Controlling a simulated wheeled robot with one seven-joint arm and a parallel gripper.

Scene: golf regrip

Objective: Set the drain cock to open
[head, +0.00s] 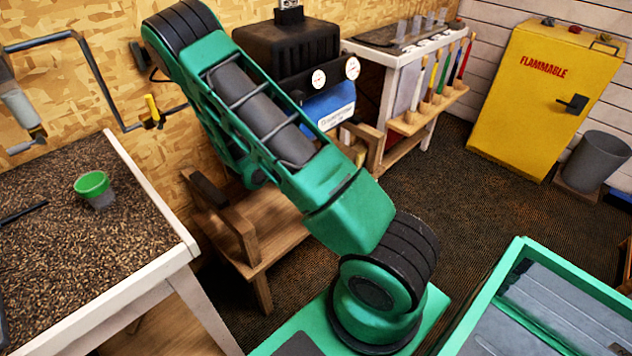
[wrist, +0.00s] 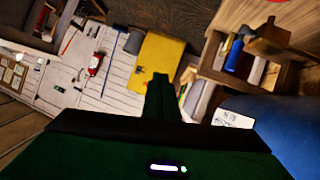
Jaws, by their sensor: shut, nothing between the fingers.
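The blue compressor tank (head: 328,106) with a black motor cover (head: 290,48) and two gauges stands on a low wooden stand, partly behind my arm. Its blue side also fills the lower right of the wrist view (wrist: 275,125). I cannot make out a drain cock on it in either view; the tank's underside is hidden. My gripper (wrist: 161,88) shows in the wrist view as dark fingers together, shut and empty, left of the tank and apart from it in the picture. In the head view it is hidden behind my arm.
A yellow valve handle (head: 153,108) sits on the wall pipe at left. A bench (head: 150,190) holds a green-rimmed cup (head: 93,188). A white rack table (head: 395,75), a yellow flammables cabinet (head: 535,105) and a grey bin (head: 597,160) stand behind. The dark floor between is clear.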

